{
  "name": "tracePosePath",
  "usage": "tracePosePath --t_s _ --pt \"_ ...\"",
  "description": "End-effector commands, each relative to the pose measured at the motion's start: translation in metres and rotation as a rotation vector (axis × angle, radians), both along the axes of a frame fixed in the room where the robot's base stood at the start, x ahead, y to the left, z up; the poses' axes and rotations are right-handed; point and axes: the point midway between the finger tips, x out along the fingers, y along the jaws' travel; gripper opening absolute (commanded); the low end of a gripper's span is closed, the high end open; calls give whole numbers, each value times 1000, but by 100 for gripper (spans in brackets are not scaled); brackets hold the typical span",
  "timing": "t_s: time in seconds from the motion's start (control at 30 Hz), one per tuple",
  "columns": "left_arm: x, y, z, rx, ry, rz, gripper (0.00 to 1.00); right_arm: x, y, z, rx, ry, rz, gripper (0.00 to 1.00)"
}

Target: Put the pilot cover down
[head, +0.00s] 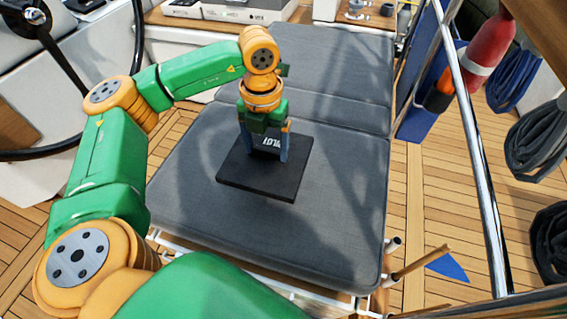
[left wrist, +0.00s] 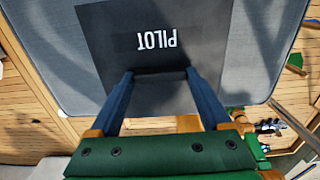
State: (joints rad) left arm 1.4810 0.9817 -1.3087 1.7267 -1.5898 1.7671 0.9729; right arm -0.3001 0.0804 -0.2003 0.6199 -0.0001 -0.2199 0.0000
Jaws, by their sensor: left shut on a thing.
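The pilot cover (head: 238,177) is a flat dark square panel with the white word PILOT on it. In the head view it is over the grey cushion (head: 340,220), and I cannot tell whether it touches the cushion or hangs just above. My left gripper (head: 268,154) points down at the cover's middle. In the left wrist view the cover (left wrist: 110,55) shows its lettering, and the left gripper's blue fingers (left wrist: 160,78) are shut on a dark raised part of it. The right gripper is not in view.
A steering wheel (head: 70,75) stands at the left. A steel rail (head: 472,130) runs down the right, with a red fender (head: 490,50) and coiled ropes (head: 540,140) beyond it. White equipment (head: 235,10) lies behind. The cushion around the cover is bare.

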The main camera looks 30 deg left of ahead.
Motion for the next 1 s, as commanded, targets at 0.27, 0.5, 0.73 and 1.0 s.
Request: tracePosePath --t_s 0.27,0.5,0.73,1.0 --pt "17 -27 -39 0 1 -1 23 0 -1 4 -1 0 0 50" --pt "20 -31 -75 1 1 0 23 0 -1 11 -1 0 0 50" --pt "20 -31 -78 0 -1 0 23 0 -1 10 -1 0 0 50" --pt "20 -31 -80 0 -1 0 100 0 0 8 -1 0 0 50"
